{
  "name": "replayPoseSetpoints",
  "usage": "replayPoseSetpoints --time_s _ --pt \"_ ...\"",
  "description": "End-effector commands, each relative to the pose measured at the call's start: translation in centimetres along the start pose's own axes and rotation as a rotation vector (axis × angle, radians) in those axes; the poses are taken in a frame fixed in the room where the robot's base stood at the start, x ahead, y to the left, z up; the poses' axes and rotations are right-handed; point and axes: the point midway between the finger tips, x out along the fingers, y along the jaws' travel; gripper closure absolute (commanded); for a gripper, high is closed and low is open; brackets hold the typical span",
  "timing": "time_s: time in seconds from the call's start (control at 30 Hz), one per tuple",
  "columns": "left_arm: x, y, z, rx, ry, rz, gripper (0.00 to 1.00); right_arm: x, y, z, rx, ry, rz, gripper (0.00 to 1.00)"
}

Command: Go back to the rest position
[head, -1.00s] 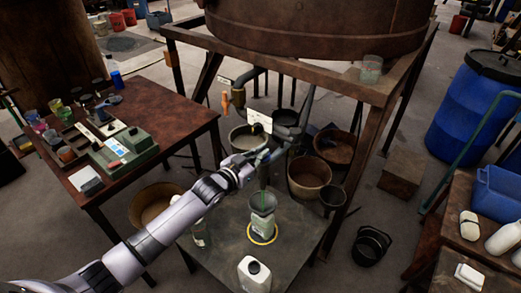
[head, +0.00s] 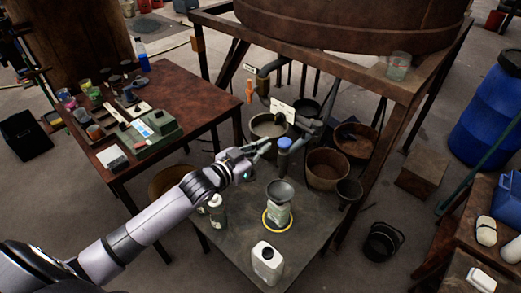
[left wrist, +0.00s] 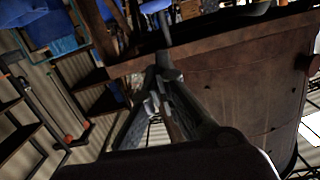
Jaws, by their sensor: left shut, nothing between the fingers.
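My left gripper (head: 262,147) is shut and empty. It hangs in the air above the low table, just left of a blue cap or knob (head: 284,143) at the end of a grey pipe under the big vat. In the left wrist view its closed fingers (left wrist: 165,85) show below the vat (left wrist: 245,90). A dark funnel (head: 280,190) sits on a pale bottle (head: 277,215) with a yellow ring (head: 277,220) around its base. My right gripper is not in view.
A white jug (head: 266,262) stands at the front of the low table (head: 225,240). Several buckets (head: 327,168) stand behind it. A brown table (head: 190,90) with cups and a green device (head: 155,135) is at the left. A black bucket (head: 383,242) is on the floor at right.

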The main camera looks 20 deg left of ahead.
Motion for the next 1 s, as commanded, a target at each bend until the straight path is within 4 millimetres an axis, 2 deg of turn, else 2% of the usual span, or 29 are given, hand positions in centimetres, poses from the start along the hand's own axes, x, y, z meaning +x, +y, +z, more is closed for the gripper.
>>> replayPoseSetpoints --time_s 0.17,0.6,0.7,0.77,0.87,0.97,1.0 --pt "-0.8 0.1 -0.1 0.0 0.001 0.001 1.0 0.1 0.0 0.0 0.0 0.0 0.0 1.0" --pt "-0.8 0.0 -0.1 0.001 0.002 0.001 1.0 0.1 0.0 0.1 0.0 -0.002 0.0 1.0" --pt "-0.7 -0.2 0.7 -0.003 -0.012 -0.007 1.0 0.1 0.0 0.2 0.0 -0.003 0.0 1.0" --pt "-0.7 -0.6 2.3 -0.007 -0.038 -0.021 1.0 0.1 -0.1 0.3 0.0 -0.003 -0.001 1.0" --pt "-0.7 -1.7 7.4 -0.021 -0.119 -0.063 1.0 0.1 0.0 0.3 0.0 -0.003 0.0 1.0" --pt "-1.5 -2.5 14.6 -0.037 -0.237 -0.113 1.0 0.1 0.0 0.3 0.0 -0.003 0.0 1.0" --pt "-2.1 -2.7 17.7 -0.043 -0.289 -0.13 1.0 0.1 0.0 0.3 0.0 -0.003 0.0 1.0"
